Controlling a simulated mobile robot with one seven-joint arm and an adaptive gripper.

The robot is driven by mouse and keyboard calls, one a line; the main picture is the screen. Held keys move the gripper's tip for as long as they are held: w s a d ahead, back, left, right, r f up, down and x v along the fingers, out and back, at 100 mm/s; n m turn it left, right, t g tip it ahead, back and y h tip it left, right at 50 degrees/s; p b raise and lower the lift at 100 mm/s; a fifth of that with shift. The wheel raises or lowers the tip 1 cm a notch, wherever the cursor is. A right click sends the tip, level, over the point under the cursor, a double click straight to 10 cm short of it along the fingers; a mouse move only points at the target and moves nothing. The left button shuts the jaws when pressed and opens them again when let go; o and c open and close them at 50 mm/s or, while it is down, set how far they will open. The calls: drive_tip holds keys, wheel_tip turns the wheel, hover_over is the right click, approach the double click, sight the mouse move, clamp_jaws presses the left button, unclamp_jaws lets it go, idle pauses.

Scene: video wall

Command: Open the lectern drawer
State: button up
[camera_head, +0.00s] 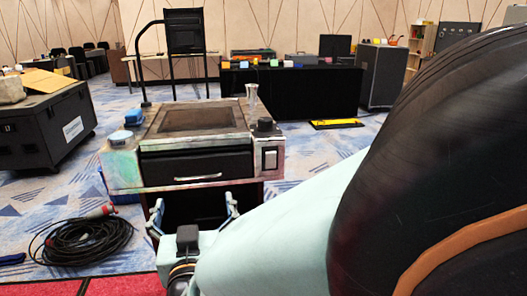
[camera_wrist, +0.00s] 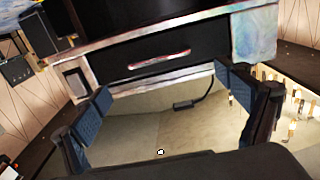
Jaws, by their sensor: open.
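The lectern (camera_head: 125,165) stands ahead of me with a dark inset top. Its black drawer (camera_head: 197,163) has a silver bar handle (camera_head: 198,178) and looks closed. In the wrist view the drawer front (camera_wrist: 190,45) and its handle (camera_wrist: 159,59) show in the upper middle, tilted. My gripper (camera_head: 193,210) is open and empty, below the handle and nearer to me. In the wrist view its two blue-padded fingers (camera_wrist: 160,98) are spread wide, with the handle beyond and above them, not touched. Part of the lectern's lower body is hidden behind my gripper.
A coiled black cable (camera_head: 82,240) lies on the carpet at left. A black case (camera_head: 42,125) stands at far left. A black-draped table (camera_head: 292,92) is behind. On the lectern top are a blue item (camera_head: 134,117) and a clear glass (camera_head: 252,98). My arm hides the right side.

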sight(197, 178)
drive_tip(key=b+x, duration=0.1)
drive_tip(key=x, duration=0.9)
drive_tip(key=shift+w+d+b, duration=0.1)
drive_tip(key=shift+d+b, duration=0.05)
drive_tip(key=shift+b, duration=0.2)
drive_tip(key=shift+c, duration=0.4)
drive_tip(key=c, duration=1.3)
